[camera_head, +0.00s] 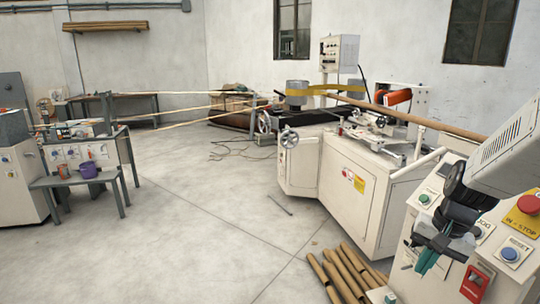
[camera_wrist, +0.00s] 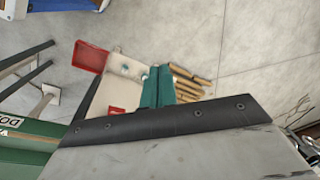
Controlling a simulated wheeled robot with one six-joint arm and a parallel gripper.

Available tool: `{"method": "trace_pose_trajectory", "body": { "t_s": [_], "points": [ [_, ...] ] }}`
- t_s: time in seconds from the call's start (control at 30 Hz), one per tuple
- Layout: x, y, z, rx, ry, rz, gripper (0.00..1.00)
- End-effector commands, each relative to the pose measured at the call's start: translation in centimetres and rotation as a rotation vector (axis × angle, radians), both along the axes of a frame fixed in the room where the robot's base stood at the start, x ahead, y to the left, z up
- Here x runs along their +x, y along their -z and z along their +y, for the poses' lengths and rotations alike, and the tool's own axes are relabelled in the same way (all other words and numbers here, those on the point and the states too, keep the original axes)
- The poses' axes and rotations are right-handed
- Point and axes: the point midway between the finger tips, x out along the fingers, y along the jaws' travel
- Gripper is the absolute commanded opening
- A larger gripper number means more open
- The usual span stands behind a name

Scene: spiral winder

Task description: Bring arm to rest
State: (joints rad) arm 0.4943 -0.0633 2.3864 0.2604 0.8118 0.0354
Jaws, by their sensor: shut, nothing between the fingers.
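My gripper (camera_head: 428,262) is at the lower right of the head view, in front of the beige control panel with its buttons. Its teal fingers are together and hold nothing. The fingers also show in the wrist view (camera_wrist: 158,88), pointing down over the floor beside a pale panel (camera_wrist: 122,72). The dark wrist and arm (camera_head: 460,195) hide part of the panel. I cannot tell how far the fingers are from the panel.
Near my gripper are a blue button (camera_head: 510,254), a red switch (camera_head: 474,284) and a red stop button (camera_head: 528,204). Cardboard tubes (camera_head: 345,272) lie on the floor to the left. The winding machine (camera_head: 355,195) stands behind. The floor (camera_head: 200,225) at centre left is mostly open.

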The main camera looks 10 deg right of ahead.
Motion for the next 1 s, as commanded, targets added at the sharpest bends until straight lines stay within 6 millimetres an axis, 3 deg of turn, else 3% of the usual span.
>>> {"method": "trace_pose_trajectory", "body": {
  "t_s": [0.03, 0.2, 0.43, 0.7, 1.0],
  "points": [
    [-1.5, -1.6, 2.1, -0.009, -0.082, 0.014, 0.0],
    [-7.1, -5.5, 7.2, -0.055, -0.317, 0.08, 0.0],
    [-13.4, -9.0, 11.1, -0.159, -0.557, 0.077, 0.0],
    [-15.2, -11.2, 13.4, -0.23, -0.681, -0.051, 0.0],
    [-15.1, -11.3, 13.7, -0.23, -0.694, -0.058, 0.0]
  ]
}}
